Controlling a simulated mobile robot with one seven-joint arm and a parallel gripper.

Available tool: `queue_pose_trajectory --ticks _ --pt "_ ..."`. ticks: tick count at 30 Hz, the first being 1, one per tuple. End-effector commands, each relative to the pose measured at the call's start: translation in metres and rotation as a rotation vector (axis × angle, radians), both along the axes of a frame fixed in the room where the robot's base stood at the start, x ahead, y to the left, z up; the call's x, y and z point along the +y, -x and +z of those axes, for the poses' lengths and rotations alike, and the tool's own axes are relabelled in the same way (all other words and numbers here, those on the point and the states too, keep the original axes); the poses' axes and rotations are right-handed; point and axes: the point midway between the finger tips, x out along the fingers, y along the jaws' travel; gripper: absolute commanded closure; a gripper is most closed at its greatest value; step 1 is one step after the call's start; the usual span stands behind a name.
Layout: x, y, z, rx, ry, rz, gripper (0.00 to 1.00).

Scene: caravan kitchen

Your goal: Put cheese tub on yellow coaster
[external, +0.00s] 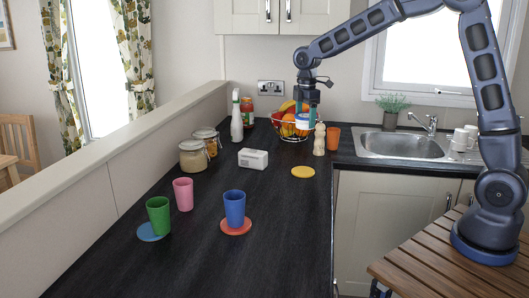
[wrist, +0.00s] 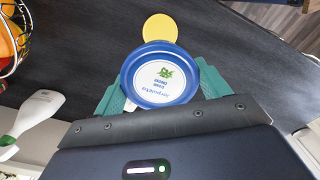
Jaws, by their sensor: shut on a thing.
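The cheese tub (wrist: 160,76) has a blue rim and a white lid with a green print. My gripper (wrist: 161,90) is shut on it, with a teal finger at each side. The yellow coaster (external: 303,172) lies bare on the dark counter, below and in front of the held tub. In the wrist view the coaster (wrist: 160,28) shows just beyond the tub, its near edge partly hidden by it.
A fruit basket (external: 289,128) and white spray bottle (external: 236,118) stand at the back. A blue cup (external: 234,208) stands on a red coaster (external: 236,229).

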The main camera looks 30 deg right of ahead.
Motion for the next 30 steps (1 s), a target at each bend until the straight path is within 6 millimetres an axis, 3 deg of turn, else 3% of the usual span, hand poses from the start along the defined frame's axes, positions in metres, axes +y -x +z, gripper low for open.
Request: queue_pose_trajectory --ticks 15,26,30 --pt "0.000 0.001 -0.110 0.002 0.001 0.000 0.51" --pt "0.001 0.000 -0.137 0.001 0.000 0.001 0.51" --pt "0.001 0.001 -0.156 0.003 0.000 0.001 0.51"
